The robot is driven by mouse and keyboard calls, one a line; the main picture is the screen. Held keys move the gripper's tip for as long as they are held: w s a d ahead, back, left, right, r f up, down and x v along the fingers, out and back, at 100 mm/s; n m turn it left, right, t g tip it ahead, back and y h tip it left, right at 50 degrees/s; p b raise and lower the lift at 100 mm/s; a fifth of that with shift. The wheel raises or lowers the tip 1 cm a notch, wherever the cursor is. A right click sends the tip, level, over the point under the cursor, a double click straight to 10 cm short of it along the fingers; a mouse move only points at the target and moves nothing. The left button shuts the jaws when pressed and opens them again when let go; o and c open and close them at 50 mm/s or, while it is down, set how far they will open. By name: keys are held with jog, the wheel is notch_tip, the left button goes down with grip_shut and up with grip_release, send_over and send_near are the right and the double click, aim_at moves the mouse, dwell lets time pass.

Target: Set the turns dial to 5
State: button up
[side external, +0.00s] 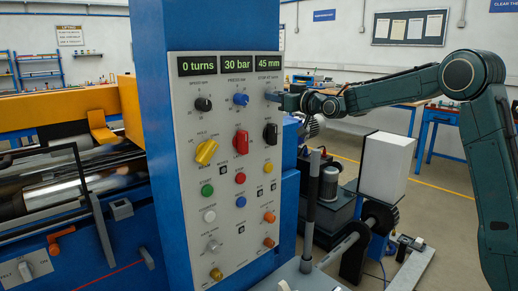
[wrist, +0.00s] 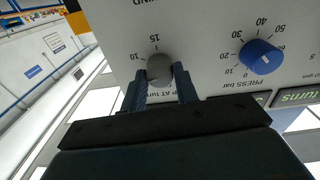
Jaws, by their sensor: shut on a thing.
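The turns dial (wrist: 159,69) is a small round grey knob labelled "STOP AT turns", with 10 and 15 readable on its scale in the wrist view. My gripper (wrist: 160,74) has one finger on each side of the dial and is shut on it. The dial's pointer and its 5 mark cannot be made out. In the side external view my gripper (side external: 275,97) is at the panel's upper right edge and hides the dial. The turns display (side external: 197,66) reads "0 turns".
The blue pressure dial (wrist: 261,57) sits beside my gripper. A black dial (side external: 270,134) is below, with a red dial (side external: 241,142) and a yellow knob (side external: 206,152) to its left. Several buttons and small knobs fill the lower panel (side external: 224,245). A white box (side external: 385,166) stands to the right, below my arm.

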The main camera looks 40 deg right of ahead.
jog(key=shift+n, duration=1.6)
jog(key=o, duration=1)
jog(key=shift+s, duration=0.1)
jog(key=shift+s+a+f, duration=0.1)
jog(key=shift+s, duration=3.3)
jog(key=shift+s+f, duration=0.1)
jog(key=shift+s, duration=3.3)
jog(key=shift+a, duration=0.1)
